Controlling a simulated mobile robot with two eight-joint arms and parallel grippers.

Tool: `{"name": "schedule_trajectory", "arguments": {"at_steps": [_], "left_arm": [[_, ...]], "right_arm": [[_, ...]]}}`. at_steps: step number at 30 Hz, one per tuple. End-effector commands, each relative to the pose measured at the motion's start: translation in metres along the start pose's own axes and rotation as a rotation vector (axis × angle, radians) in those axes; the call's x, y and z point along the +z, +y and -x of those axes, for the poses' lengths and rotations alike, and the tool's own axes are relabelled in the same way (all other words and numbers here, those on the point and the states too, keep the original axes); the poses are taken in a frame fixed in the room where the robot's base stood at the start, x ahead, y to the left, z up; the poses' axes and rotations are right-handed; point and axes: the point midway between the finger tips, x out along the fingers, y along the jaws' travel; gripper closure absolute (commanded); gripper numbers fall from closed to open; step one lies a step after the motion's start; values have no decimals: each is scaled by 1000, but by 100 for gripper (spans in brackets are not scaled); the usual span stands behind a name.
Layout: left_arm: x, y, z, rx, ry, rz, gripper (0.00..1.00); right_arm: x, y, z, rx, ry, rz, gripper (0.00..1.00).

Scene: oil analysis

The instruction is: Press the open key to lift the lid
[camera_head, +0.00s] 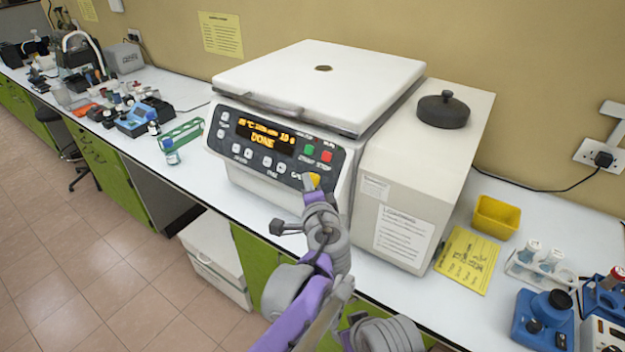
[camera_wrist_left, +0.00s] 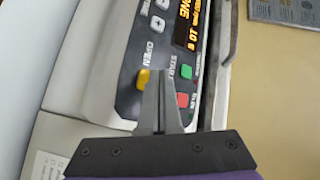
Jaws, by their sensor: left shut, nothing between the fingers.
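The centrifuge (camera_head: 380,150) is a white benchtop machine, and its lid (camera_head: 320,75) lies closed on top. Its dark front panel (camera_head: 275,140) has a lit orange display reading "DONE". The yellow open key (camera_head: 314,179) is at the panel's lower right, and it also shows in the left wrist view (camera_wrist_left: 143,78), next to the word "OPEN". My left gripper (camera_head: 313,192) is shut and empty, with its fingertips (camera_wrist_left: 158,90) right at the yellow key. Whether they touch it I cannot tell. My right gripper is not in view.
A green start key (camera_head: 309,149) and red stop key (camera_head: 326,156) sit just above the open key. A yellow tray (camera_head: 496,217) and tube racks lie right; a green rack (camera_head: 181,133) stands left.

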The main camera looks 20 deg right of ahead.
Motion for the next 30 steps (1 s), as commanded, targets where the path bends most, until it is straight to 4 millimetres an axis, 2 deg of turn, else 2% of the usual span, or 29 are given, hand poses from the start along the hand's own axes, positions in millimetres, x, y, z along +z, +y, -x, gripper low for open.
{"name": "schedule_trajectory", "arguments": {"at_steps": [30], "left_arm": [[-4,4,-6,0,0,0,100]], "right_arm": [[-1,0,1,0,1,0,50]]}}
